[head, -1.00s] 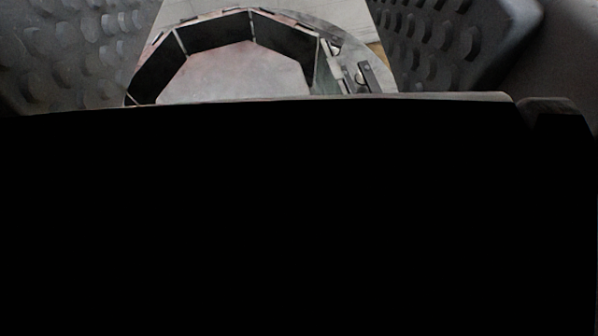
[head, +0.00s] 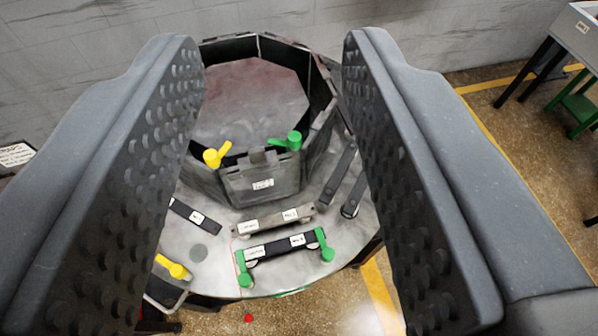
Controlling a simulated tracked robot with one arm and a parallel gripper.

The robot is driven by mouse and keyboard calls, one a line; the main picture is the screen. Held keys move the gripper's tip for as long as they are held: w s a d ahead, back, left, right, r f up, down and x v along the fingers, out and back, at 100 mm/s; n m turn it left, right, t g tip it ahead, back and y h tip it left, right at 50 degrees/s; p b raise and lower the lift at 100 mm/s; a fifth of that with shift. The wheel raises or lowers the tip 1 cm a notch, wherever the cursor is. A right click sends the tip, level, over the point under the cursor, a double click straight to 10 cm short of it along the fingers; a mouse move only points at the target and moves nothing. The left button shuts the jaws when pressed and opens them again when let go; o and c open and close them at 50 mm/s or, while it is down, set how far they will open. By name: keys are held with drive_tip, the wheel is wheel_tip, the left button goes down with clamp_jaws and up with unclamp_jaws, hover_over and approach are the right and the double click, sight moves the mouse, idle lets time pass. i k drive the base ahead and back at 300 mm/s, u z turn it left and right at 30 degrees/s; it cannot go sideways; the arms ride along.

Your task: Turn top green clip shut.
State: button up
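The top green clip (head: 290,141) sits on the upper right of the front wall panel of the many-sided ring. Its short arm points left along the panel's top edge. A yellow clip (head: 217,154) stands on the upper left of the same panel, its arm tilted up to the right. The front panel (head: 262,182) carries a white label. My gripper (head: 268,70) is open, with its two dark studded fingers wide apart at the left and right of the view. The green clip shows in the gap between them, apart from both. Nothing is held.
On the round metal plate (head: 199,229) lie a labelled grey bar (head: 275,221), a dark bar with green ends (head: 285,246), dark strips (head: 335,176) and another yellow clip (head: 172,267). A table (head: 570,35) and green stool (head: 578,106) stand at the right. A tiled wall is behind.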

sight(294, 141)
drive_tip(key=k, duration=0.1)
drive_tip(key=z, duration=0.25)
drive_tip(key=i, duration=1)
drive_tip(key=z, duration=0.05)
